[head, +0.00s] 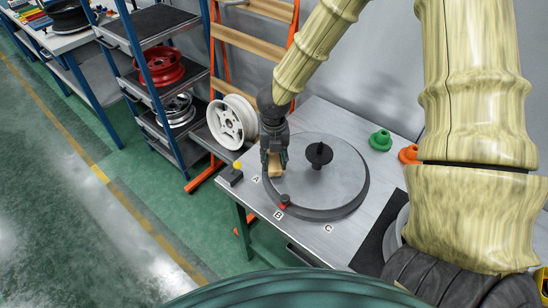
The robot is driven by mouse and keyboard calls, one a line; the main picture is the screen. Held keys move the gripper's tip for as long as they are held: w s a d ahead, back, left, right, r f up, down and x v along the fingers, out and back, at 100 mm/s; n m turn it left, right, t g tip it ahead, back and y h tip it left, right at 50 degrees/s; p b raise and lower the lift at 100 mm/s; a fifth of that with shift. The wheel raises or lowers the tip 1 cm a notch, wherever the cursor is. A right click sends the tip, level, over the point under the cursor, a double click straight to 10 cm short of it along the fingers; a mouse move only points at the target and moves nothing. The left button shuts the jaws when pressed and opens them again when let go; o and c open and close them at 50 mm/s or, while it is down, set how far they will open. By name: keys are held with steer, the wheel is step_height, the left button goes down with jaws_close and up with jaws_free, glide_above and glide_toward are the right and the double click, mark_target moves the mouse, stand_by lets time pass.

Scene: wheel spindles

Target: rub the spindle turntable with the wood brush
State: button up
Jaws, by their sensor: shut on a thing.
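The spindle turntable (338,187) is a grey round disc on the metal workbench, with a black hub (319,154) upright at its middle. My gripper (275,168) points down over the left part of the disc. It is shut on the wood brush (276,171), a small light-brown block. The brush's lower end is at the disc's left side; from this view I cannot tell whether it touches the surface. My fingers hide the upper part of the brush.
Green (380,140) and orange (409,154) cones stand at the back right. A white wheel (232,122) is left of the bench (320,115). A shelf (150,60) with wheels stands further left.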

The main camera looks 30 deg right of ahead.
steer(key=shift+s, duration=0.15)
steer(key=shift+s+d+r+p, duration=0.1)
steer(key=shift+s+d+p, duration=0.2)
steer(key=shift+d, duration=0.35)
steer(key=shift+s+d+r+p, duration=0.1)
steer(key=shift+s+d+p, duration=0.15)
steer(key=shift+d, duration=0.35)
steer(key=shift+s+d+p, duration=0.25)
steer(key=shift+d+p, duration=0.05)
steer(key=shift+d, duration=0.35)
steer(key=shift+s+d+p, duration=0.2)
steer(key=shift+d+p, duration=0.05)
steer(key=shift+d, duration=0.4)
steer(key=shift+s+d+p, duration=0.25)
steer(key=shift+d+p, duration=0.05)
steer(key=shift+d, duration=0.35)
step_height(320, 180, up, 6)
steer(key=p, duration=0.5)
steer(key=shift+r+p, duration=0.1)
steer(key=shift+p, duration=0.25)
